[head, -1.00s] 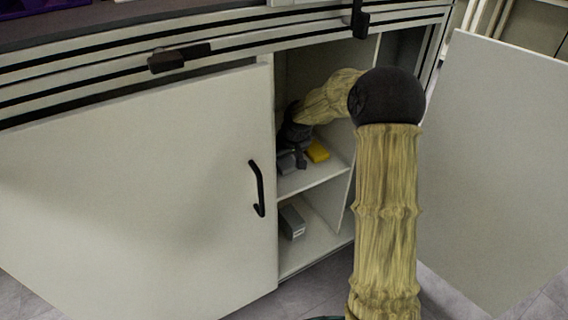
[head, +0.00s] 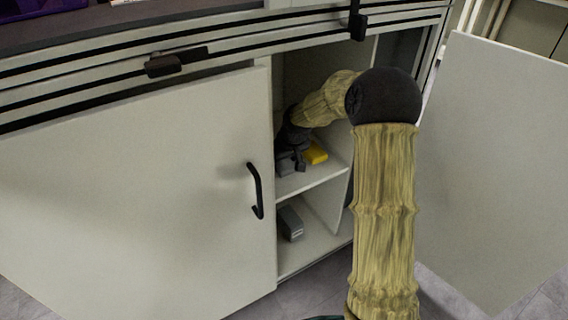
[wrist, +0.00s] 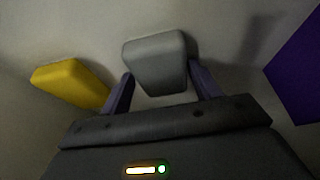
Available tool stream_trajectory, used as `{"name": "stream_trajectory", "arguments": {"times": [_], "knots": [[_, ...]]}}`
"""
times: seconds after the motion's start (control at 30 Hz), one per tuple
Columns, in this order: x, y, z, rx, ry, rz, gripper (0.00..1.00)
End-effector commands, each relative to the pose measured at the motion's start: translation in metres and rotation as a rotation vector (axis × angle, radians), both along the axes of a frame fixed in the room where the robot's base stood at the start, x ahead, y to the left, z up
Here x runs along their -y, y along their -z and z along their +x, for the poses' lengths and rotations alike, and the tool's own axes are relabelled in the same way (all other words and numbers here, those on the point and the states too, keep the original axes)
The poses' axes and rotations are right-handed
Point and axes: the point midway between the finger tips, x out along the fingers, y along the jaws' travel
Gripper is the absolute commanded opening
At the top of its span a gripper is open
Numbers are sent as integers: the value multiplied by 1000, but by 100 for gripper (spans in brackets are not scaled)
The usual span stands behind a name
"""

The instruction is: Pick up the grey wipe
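The grey wipe (wrist: 157,60) is a small grey block-like piece on the pale cabinet shelf, seen in the wrist view. My gripper (wrist: 162,78) is open, with one finger on either side of the wipe's near end. I cannot tell whether either finger touches it. In the head view, my gripper (head: 293,162) reaches into the open cabinet at the upper shelf, and the grey wipe (head: 284,168) is partly hidden by it.
A yellow block (wrist: 70,82) lies left of the wipe in the wrist view. A purple surface (wrist: 300,70) is at the right. A grey box (head: 290,222) sits on the lower shelf. The left door (head: 130,190) is closed and the right door (head: 490,170) stands open.

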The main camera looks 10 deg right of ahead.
Motion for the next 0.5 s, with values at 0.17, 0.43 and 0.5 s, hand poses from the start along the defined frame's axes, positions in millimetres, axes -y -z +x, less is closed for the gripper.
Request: {"name": "stream_trajectory", "arguments": {"times": [0.17, 0.43, 0.5], "knots": [[-2, 0, 0, 0, -3, 0, 33], [2, 0, 0, 0, 3, 0, 29], [3, -1, 0, 1, 5, 0, 29]]}}
